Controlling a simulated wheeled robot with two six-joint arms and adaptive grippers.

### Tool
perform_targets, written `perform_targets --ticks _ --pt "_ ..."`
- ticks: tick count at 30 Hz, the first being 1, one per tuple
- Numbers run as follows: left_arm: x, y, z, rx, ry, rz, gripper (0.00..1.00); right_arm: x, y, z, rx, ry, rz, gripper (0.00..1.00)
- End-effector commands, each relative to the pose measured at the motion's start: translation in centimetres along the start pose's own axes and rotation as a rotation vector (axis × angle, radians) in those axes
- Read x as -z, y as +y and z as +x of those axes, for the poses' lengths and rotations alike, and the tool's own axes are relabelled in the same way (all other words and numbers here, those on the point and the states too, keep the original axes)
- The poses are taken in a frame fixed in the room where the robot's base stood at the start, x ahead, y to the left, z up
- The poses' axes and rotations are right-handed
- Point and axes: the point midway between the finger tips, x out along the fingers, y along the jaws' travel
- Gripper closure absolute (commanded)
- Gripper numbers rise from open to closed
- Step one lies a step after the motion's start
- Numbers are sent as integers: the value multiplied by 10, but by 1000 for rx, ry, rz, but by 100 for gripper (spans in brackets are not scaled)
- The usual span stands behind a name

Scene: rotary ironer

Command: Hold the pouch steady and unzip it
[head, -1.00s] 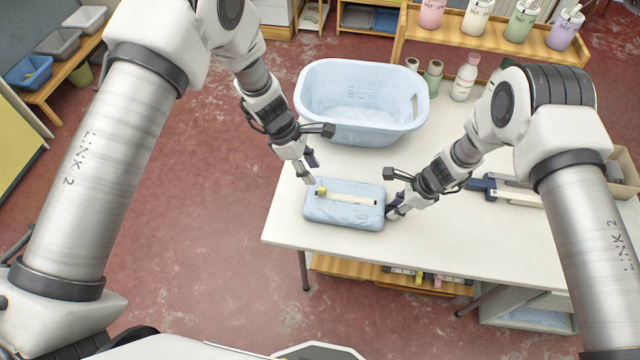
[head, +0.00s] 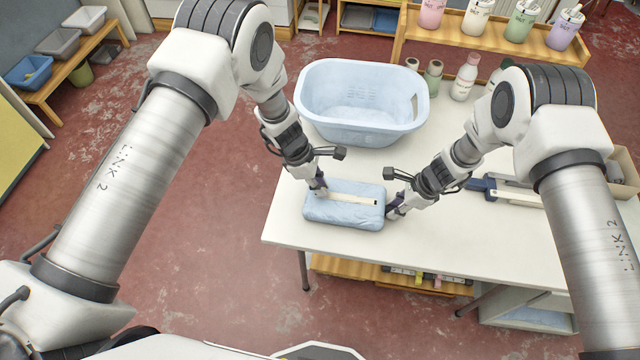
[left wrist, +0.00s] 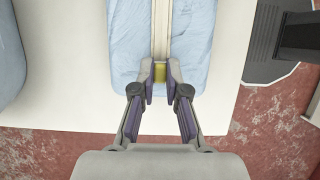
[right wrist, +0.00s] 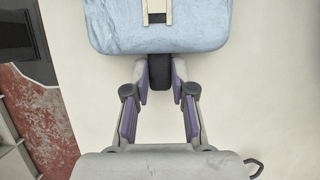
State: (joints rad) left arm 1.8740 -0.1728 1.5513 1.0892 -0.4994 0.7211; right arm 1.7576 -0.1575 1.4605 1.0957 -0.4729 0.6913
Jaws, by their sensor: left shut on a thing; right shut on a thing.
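The light blue pouch (head: 345,214) lies flat on the white table, with a pale zipper strip (head: 352,199) along its top. My left gripper (head: 319,190) is at the strip's left end. In the left wrist view its fingers (left wrist: 160,88) are shut on the yellow zipper pull (left wrist: 159,72). My right gripper (head: 392,211) is at the pouch's right end. In the right wrist view its fingers (right wrist: 160,85) are shut on a dark tab (right wrist: 160,72) that sticks out from the pouch's edge. The pull is hidden by the left gripper in the head view.
A light blue basket (head: 362,100) stands behind the pouch on the table (head: 450,240). Bottles (head: 465,78) stand to its right. A dark blue and grey device (head: 510,190) lies right of my right gripper. The table's front left edge is close to the pouch.

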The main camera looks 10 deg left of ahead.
Motion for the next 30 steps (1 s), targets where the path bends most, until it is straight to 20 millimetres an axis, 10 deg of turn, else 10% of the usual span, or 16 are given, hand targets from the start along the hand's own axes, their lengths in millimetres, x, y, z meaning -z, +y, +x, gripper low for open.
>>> perform_targets --ticks 15,24,27,30 --pt "-79 0 33 0 1 2 100 0 1 0 -2 0 -1 100" --pt "-81 0 34 0 0 -1 100 0 1 0 -2 -1 -1 100" --pt "-81 0 34 0 0 -1 60 0 1 0 -2 -1 -1 100" --pt "-81 0 34 0 0 -1 60 0 1 0 -2 -1 -1 100"
